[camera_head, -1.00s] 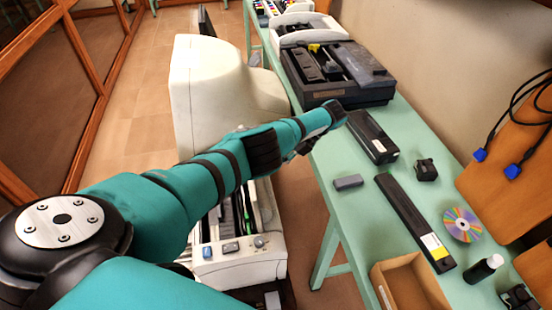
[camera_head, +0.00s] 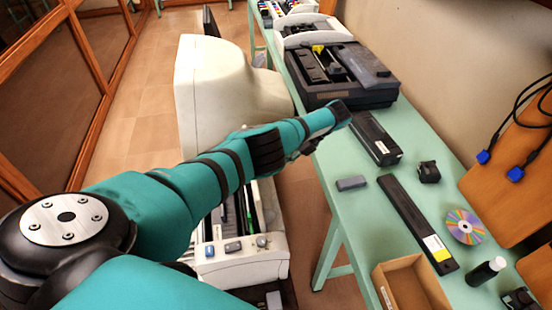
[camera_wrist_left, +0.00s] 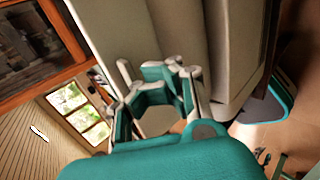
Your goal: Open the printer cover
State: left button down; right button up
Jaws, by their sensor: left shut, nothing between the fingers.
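A white printer-like machine (camera_head: 241,264) with buttons on its front edge stands at the bottom centre in the head view. Its upper side shows dark inner parts, and my left arm covers much of it. A black machine (camera_head: 345,97) with exposed inner parts sits on the green table. My left gripper (camera_wrist_left: 158,88) is shut and empty in the left wrist view, before large beige surfaces (camera_wrist_left: 235,50). I cannot tell whether it touches them. My right gripper is not in view.
The green table (camera_head: 345,210) carries a long black bar (camera_head: 415,222), a disc (camera_head: 465,227) and a cardboard box (camera_head: 385,287). Tiled floor (camera_head: 135,100) is clear at left, beside a wood-framed partition (camera_head: 100,75).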

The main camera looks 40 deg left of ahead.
pick_arm(q)
jog(key=c, duration=1.4)
grip_release()
